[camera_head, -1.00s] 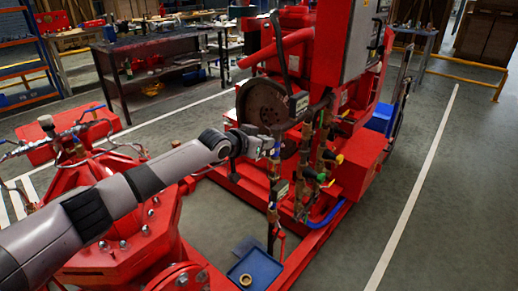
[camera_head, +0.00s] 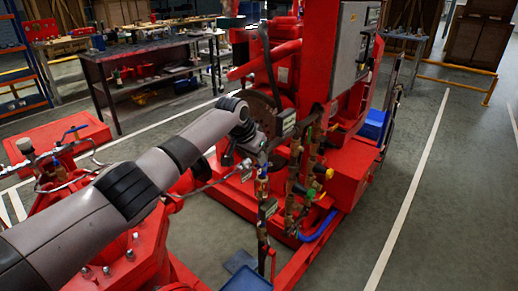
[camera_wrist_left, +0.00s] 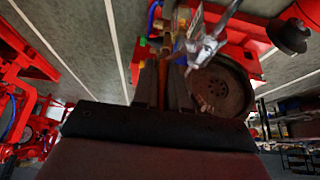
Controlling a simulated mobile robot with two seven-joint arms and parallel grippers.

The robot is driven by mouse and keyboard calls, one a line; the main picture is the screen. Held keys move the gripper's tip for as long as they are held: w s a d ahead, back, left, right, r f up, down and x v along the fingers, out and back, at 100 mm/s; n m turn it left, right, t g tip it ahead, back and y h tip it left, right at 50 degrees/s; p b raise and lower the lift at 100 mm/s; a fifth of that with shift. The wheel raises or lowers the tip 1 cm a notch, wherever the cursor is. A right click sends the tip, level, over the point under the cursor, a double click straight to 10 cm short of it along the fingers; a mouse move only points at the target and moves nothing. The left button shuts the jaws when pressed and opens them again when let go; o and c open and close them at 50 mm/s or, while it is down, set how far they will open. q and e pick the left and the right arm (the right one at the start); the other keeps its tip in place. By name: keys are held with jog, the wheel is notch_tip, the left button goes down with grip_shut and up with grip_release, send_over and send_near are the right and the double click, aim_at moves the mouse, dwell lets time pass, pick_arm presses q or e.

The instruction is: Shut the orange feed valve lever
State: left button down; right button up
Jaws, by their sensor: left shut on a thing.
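My left gripper (camera_head: 260,158) is at the upper end of the nearest upright valve pipe (camera_head: 262,215), in front of the red pumpset. In the left wrist view the two dark fingers (camera_wrist_left: 163,72) are closed on a narrow orange strip, the orange lever (camera_wrist_left: 162,88). The fingers hide most of the lever and its valve body. In the head view the arm and gripper cover the lever. My right gripper is in neither current view.
A silver rod-like fitting (camera_wrist_left: 212,42) and a round dark flywheel (camera_wrist_left: 220,88) are close to the fingers. Other valve pipes with a yellow knob (camera_head: 328,173) stand to the right. A blue tray (camera_head: 246,280) lies below. Floor to the right is clear.

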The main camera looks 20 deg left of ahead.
pick_arm(q)
jog(key=shift+f+g, duration=0.2)
jog(key=shift+g, duration=0.1)
jog(key=c, duration=1.2)
grip_release()
jog(key=shift+c, duration=0.2)
jog(key=shift+r, duration=0.1)
jog(key=shift+r, duration=0.3)
jog(key=d+v, duration=0.1)
jog(key=v, duration=0.5)
jog(key=shift+s+a, duration=0.25)
jog(key=shift+a, duration=0.25)
jog(key=shift+r, duration=0.1)
